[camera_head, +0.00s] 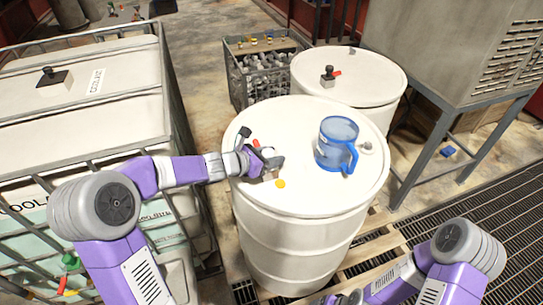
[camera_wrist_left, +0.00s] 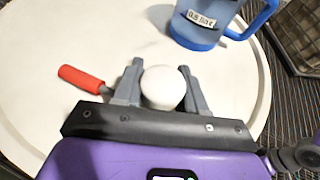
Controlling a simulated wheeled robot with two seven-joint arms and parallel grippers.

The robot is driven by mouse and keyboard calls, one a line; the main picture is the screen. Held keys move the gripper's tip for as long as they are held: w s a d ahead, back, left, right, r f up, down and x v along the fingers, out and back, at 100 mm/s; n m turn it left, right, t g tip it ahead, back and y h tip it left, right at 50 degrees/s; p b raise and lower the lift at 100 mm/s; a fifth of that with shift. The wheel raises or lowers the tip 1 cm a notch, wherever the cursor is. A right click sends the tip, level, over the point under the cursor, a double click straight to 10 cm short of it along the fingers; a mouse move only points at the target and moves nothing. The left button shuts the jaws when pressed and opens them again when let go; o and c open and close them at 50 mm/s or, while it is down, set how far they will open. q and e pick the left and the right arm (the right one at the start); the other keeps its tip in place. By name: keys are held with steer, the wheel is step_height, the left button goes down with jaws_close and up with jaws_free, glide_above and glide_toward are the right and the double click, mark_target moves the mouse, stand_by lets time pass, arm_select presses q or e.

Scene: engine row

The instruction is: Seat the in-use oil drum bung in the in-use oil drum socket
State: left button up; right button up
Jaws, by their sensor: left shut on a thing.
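The in-use oil drum (camera_head: 300,240) is a large white drum in the middle of the head view. My left gripper (camera_head: 270,162) is over the left part of its lid. In the left wrist view the jaws (camera_wrist_left: 162,90) are shut on a white rounded bung (camera_wrist_left: 163,86), one finger on each side. I cannot tell whether the bung touches the lid. The socket is not clearly seen; a small grey fitting (camera_head: 366,146) sits at the lid's right side. My right gripper (camera_head: 345,298) is low at the bottom edge, its jaws unclear.
A blue pitcher (camera_head: 337,143) stands on the lid, right of the bung. A red-handled tool (camera_wrist_left: 82,78) lies left of the jaws. A second drum (camera_head: 375,82), crate (camera_head: 238,84) and caged coolant tank (camera_head: 125,115) stand around.

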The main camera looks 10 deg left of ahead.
arm_select(q)
steer(key=o, duration=1.2)
steer(key=shift+c, duration=0.2)
steer(key=p+v, duration=0.1)
steer(key=v, duration=0.6)
steer(key=shift+s+a+r, duration=0.15)
steer(key=shift+s+a, duration=0.05)
steer(key=shift+s, duration=0.05)
